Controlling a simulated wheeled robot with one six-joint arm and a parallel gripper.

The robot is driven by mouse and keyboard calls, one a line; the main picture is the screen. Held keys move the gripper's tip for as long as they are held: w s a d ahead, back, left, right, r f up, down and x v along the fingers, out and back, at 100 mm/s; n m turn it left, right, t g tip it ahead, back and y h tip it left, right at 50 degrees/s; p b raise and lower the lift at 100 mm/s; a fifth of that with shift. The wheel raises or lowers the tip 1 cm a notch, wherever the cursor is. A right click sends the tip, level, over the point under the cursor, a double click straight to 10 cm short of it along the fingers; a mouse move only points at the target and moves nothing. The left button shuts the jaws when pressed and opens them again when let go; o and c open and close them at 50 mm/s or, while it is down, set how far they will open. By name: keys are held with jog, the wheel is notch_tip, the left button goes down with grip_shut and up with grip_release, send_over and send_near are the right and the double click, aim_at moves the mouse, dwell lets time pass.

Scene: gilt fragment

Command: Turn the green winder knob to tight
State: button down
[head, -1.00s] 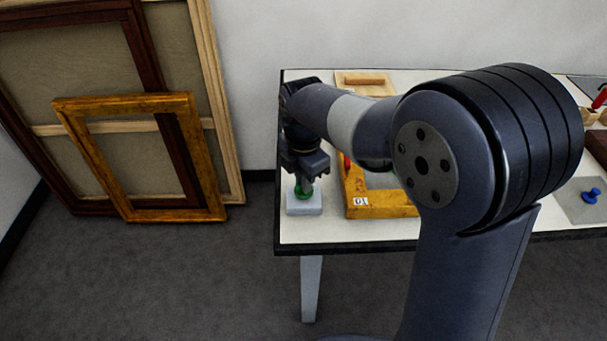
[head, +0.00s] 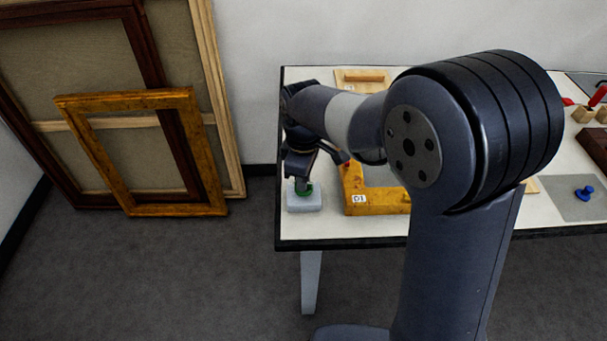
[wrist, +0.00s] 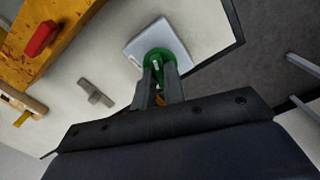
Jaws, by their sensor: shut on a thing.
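The green winder knob (wrist: 158,56) sits on a light grey block (wrist: 139,42) near the table's left front corner. In the head view the knob (head: 304,189) shows just under my gripper, on the same block (head: 304,203). My gripper (wrist: 160,72) is shut on the knob, with a finger on either side of it. A small white mark shows on the knob in the wrist view. The fingers hide part of the knob, and I cannot read any tight marking.
A gilt frame piece (head: 376,203) with a label lies right of the block, with a red thing (wrist: 41,38) on it. A blue knob (head: 584,193) on a grey plate is at the right. Frames (head: 140,150) lean on the wall at left.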

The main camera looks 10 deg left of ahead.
jog(key=m, duration=0.5)
jog(key=shift+m+p, duration=0.3)
jog(key=m, duration=1)
jog(key=shift+m+p, duration=0.4)
jog(key=m, duration=2.1)
jog(key=shift+m+p, duration=0.3)
jog(key=shift+m, duration=0.1)
jog(key=m, duration=0.5)
jog(key=shift+m, duration=0.3)
